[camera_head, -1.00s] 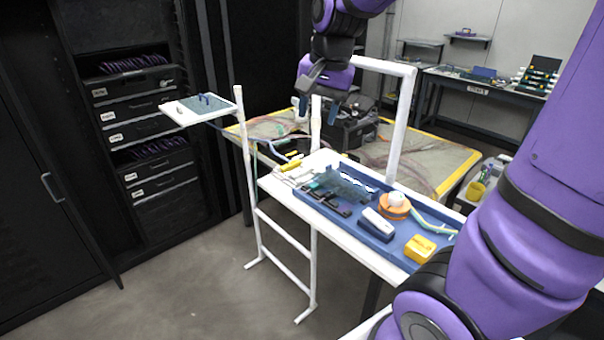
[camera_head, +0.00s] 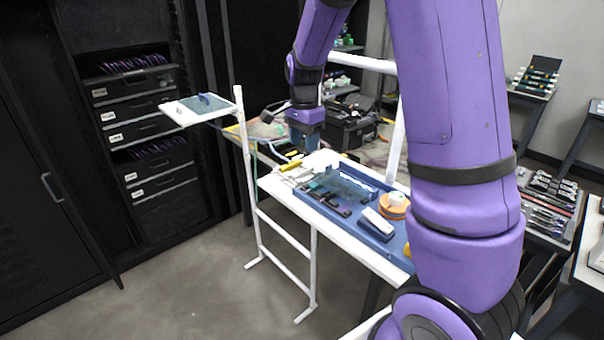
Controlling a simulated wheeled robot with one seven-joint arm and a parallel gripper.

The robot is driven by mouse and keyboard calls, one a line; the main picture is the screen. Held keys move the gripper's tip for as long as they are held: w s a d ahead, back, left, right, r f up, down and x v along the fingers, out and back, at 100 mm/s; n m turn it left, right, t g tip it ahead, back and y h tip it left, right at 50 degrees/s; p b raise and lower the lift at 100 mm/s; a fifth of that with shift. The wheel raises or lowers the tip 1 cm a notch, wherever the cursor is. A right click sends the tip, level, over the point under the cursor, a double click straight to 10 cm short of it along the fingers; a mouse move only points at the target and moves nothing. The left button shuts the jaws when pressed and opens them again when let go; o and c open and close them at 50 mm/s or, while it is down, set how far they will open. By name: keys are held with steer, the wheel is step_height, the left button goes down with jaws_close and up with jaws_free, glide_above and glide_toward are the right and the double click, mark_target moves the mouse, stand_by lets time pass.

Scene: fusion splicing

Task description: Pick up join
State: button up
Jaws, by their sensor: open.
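My gripper (camera_head: 301,146) points down over the far-left part of the white table, above a small yellow item (camera_head: 291,165) and a pale piece beside it. It looks empty, though its fingertips are small and dark in this view. I cannot tell which small thing is the join. A thin bluish cable (camera_head: 262,139) runs from near the raised white shelf (camera_head: 184,116) towards the area by my gripper. Whether my gripper touches anything there is unclear.
A blue tray (camera_head: 309,204) on the white table holds dark parts, a white-and-navy device (camera_head: 377,223) and an orange spool (camera_head: 394,207). A white frame post (camera_head: 395,150) rises behind. Black rack drawers (camera_head: 140,117) stand at left. My arm hides the table's right end.

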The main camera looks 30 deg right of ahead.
mark_target(302, 170)
step_height(302, 170, down, 4)
steer(key=shift+r, duration=0.1)
steer(key=shift+w+f, duration=0.2)
steer(key=shift+f, duration=1.1)
steer(key=shift+w+f, duration=0.2)
steer(key=shift+f, duration=1.05)
steer(key=shift+c, duration=0.2)
jaws_close()
